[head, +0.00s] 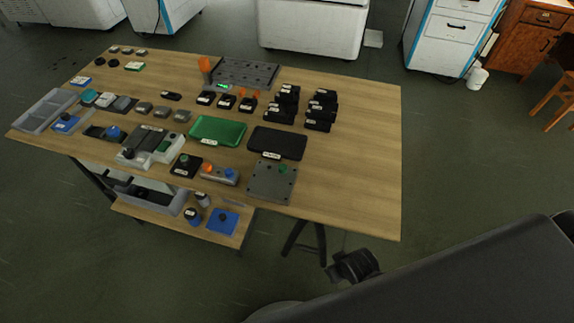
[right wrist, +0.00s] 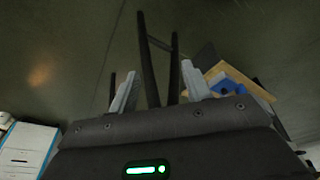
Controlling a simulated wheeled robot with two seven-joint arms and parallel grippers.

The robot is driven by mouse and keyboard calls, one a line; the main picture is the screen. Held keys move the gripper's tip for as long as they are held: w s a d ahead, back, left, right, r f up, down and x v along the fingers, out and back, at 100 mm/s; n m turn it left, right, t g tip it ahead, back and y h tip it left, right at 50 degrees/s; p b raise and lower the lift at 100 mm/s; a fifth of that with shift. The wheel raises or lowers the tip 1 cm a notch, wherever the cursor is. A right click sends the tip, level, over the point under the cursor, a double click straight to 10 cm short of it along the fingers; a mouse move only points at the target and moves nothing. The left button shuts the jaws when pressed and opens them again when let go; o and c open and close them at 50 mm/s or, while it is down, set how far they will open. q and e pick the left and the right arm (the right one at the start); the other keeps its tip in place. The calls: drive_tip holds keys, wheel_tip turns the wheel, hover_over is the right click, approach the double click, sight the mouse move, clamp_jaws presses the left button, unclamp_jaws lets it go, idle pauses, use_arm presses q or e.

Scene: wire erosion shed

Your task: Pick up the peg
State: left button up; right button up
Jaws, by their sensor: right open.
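My right gripper (right wrist: 160,88) is open in the right wrist view, with nothing between its two grey fingers. In the head view it is the dark shape (head: 355,265) beyond the table's near right edge, apart from everything on the table. The peg cannot be told for certain at this size. Small orange upright pieces (head: 242,93) stand by black blocks near the table's middle. A grey plate with a green piece (head: 283,168) and a grey block with an orange knob (head: 208,168) lie near the front edge. My left gripper is not in view.
The wooden table (head: 360,150) has free room at its right end. Green (head: 218,143) and black (head: 278,155) trays lie mid-table. A lower shelf (head: 235,238) holds a blue block (head: 223,222). Black table legs (right wrist: 150,60) stand ahead of the right gripper. Cabinets (head: 450,40) stand behind.

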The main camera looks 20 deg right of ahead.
wheel_tip(320, 180, up, 18)
drive_tip(key=t+p, duration=0.1)
drive_tip(key=w+a+r+n+t+y, duration=0.2)
drive_tip(key=w+a+r+n, duration=0.25)
drive_tip(key=w+a, duration=0.3)
drive_tip(key=w+a+r+n+t+y, duration=0.25)
drive_tip(key=w+a+n, duration=0.25)
drive_tip(key=w+a, duration=0.25)
drive_tip(key=w+a+r+n+g+y, duration=0.1)
drive_tip(key=a+r+n+y, duration=0.25)
drive_tip(key=a+n, duration=0.35)
drive_tip(key=w+a+r+n+g+y, duration=0.1)
drive_tip(key=w+a+r+n+y, duration=0.1)
drive_tip(key=a+r+n, duration=0.5)
drive_tip(key=n+g+h, duration=0.7)
drive_tip(key=n+h, duration=0.3)
drive_tip(key=n, duration=0.6)
hover_over(283, 167)
wheel_tip(283, 167, down, 2)
drive_tip(key=shift+t, duration=0.25)
drive_tip(key=f, duration=0.5)
drive_tip(key=shift+w+d+f, duration=0.1)
drive_tip(key=shift+w+f, duration=0.1)
drive_tip(key=shift+f, duration=0.15)
drive_tip(key=f+p, duration=0.1)
drive_tip(key=f, duration=0.3)
drive_tip(key=shift+s+f, duration=0.1)
drive_tip(key=shift+s, duration=0.1)
drive_tip(key=shift+f, duration=0.55)
drive_tip(key=c, duration=1.1)
